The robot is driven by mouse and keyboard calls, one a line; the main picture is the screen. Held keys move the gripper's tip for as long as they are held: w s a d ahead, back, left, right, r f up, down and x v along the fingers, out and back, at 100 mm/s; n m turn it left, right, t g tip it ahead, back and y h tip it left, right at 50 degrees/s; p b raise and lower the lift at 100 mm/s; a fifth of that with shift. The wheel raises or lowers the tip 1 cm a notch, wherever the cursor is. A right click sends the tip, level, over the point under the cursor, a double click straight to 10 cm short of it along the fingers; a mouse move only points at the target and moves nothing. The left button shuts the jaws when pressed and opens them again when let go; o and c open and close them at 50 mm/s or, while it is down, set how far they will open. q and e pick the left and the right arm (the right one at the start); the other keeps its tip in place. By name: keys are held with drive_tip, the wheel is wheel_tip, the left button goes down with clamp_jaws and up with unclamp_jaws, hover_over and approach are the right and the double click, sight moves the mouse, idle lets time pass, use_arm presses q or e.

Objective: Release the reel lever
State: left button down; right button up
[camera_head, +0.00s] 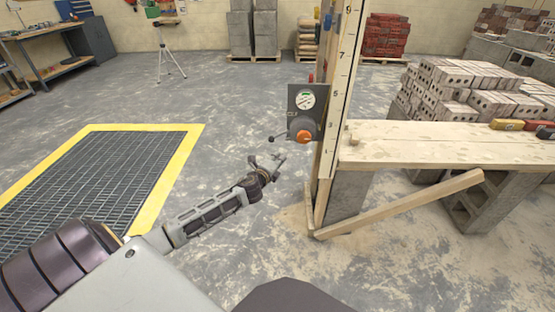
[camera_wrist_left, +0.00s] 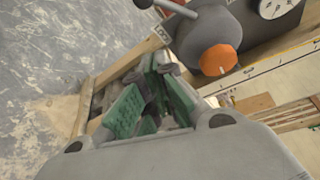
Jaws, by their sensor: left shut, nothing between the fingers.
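The reel (camera_head: 304,130) is a dark unit with an orange round centre, mounted on the side of the upright measuring post. Its lever (camera_head: 279,138) is a thin dark rod sticking out to the left. In the left wrist view the orange hub (camera_wrist_left: 218,60) and the lever (camera_wrist_left: 178,8) show at the top. My left gripper (camera_head: 278,160) is just below and left of the reel, apart from the lever. Its green-padded fingers (camera_wrist_left: 150,105) are shut with nothing between them. My right gripper is not in view.
A gauge plate (camera_head: 306,98) sits above the reel. The marked wooden post (camera_head: 339,90) and a slanted brace (camera_head: 400,205) stand to the right, beside a plank bench (camera_head: 430,143) on blocks. A yellow-edged floor grate (camera_head: 185,150) lies left. The floor between is clear.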

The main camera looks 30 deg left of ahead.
sight(279, 135)
use_arm(q)
drive_tip(key=shift+b+x, duration=0.95)
drive_tip(key=shift+x, duration=3.5)
drive_tip(key=a, duration=0.1)
drive_tip(key=s+a+r, duration=0.1)
drive_tip(key=a, duration=0.1)
drive_tip(key=shift+s+a+r, duration=0.2)
drive_tip(key=shift+s+r, duration=0.05)
drive_tip(key=shift+s, duration=0.15)
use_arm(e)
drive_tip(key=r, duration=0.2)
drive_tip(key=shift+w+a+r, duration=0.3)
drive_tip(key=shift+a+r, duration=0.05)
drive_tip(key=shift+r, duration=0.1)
use_arm(q)
drive_tip(key=shift+r, duration=0.1)
drive_tip(key=shift+a+p, duration=0.1)
drive_tip(key=shift+p, duration=0.45)
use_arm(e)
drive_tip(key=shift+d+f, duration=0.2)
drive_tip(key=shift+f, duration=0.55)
